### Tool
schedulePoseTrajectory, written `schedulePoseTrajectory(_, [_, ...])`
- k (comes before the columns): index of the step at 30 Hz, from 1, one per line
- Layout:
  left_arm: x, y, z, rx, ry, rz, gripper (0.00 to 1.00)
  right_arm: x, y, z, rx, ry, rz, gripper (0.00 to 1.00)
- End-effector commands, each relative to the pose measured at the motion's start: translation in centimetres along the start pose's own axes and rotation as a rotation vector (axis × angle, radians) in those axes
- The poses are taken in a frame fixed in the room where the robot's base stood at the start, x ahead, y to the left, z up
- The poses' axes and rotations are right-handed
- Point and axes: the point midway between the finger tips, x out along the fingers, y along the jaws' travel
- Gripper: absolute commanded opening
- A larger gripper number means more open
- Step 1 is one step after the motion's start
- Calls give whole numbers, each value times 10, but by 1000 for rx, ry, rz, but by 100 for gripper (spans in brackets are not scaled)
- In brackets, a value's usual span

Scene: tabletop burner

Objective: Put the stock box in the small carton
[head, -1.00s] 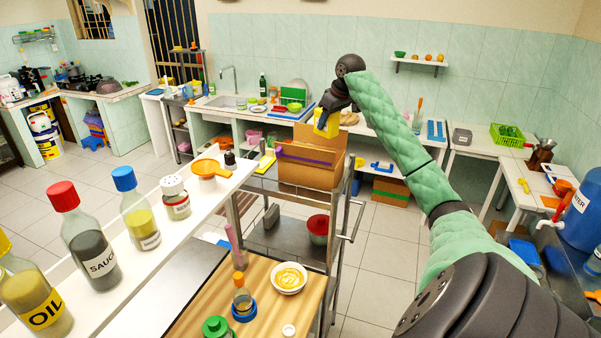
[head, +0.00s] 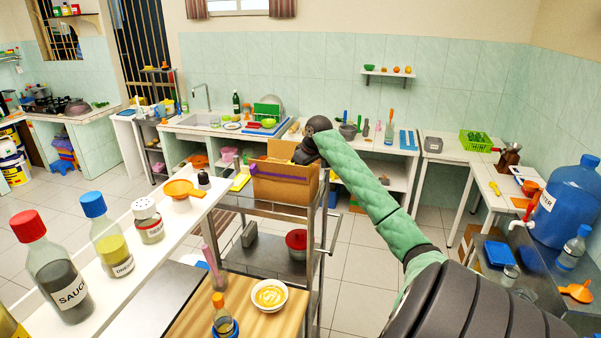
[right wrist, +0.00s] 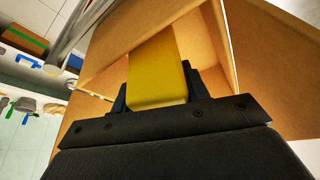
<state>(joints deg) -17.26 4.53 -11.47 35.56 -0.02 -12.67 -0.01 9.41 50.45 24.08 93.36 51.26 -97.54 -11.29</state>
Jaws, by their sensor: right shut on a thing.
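The small carton (head: 283,187) is an open brown box with raised flaps and a purple strip along its side, on top of a metal cart. My right gripper (head: 301,157) is at the carton's opening in the head view, with its fingertips hidden there. In the right wrist view my right gripper (right wrist: 155,98) is shut on the yellow stock box (right wrist: 158,72). The stock box points down into the carton (right wrist: 206,45), between its cardboard walls. I cannot tell whether it touches the bottom. My left gripper is not in view.
The metal cart (head: 262,207) also bears a yellow item (head: 240,182) left of the carton. A white shelf (head: 185,215) with bottles and an orange funnel (head: 183,188) stands at the near left. A sink counter (head: 205,127) runs behind.

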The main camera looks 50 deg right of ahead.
Motion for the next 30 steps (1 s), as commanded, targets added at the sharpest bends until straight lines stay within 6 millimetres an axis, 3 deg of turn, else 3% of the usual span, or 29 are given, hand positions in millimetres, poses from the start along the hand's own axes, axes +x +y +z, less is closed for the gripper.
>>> schedulePoseTrajectory(9, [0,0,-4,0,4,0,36,33,0,14,2,-1,-1,20])
schedulePoseTrajectory(20, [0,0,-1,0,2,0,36,36,0,15,1,0,0,20])
schedulePoseTrajectory(21, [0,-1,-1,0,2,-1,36,37,0,15,1,0,0,47])
schedulePoseTrajectory(24, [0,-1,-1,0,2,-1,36,36,0,15,1,0,0,67])
schedulePoseTrajectory(30, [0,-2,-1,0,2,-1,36,36,0,15,1,0,0,67])
